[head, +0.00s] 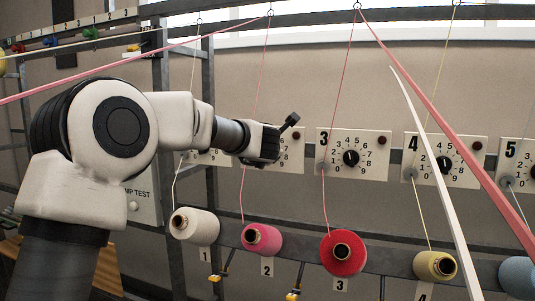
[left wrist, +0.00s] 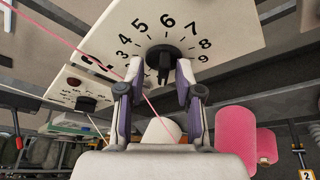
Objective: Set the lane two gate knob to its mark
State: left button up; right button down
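The lane two panel (head: 292,163) stands behind my left gripper (head: 275,140) in the head view, and its knob is hidden there. In the left wrist view the panel (left wrist: 215,25) shows a dial with printed numbers, 2 to 9 readable. Its black knob (left wrist: 165,57) lies between the two fingertips of my left gripper (left wrist: 162,72). The fingers are apart, one on each side of the knob, with gaps visible. The knob's narrow grip points toward the bottom of the wrist picture. I cannot make out the mark. My right gripper is in neither view.
Lane three (head: 352,172) and lane four (head: 462,177) panels sit to the right. Below hang a white spool (head: 196,226), a pink spool (head: 262,239) and a red spool (head: 340,268). A pink thread (left wrist: 95,65) crosses near the left finger in the wrist view.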

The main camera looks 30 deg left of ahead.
pick_arm(q)
jog(key=shift+f, duration=0.2)
jog(key=v, duration=0.7)
jog(key=shift+s+d+r, duration=0.1)
jog(key=shift+d+r, duration=0.05)
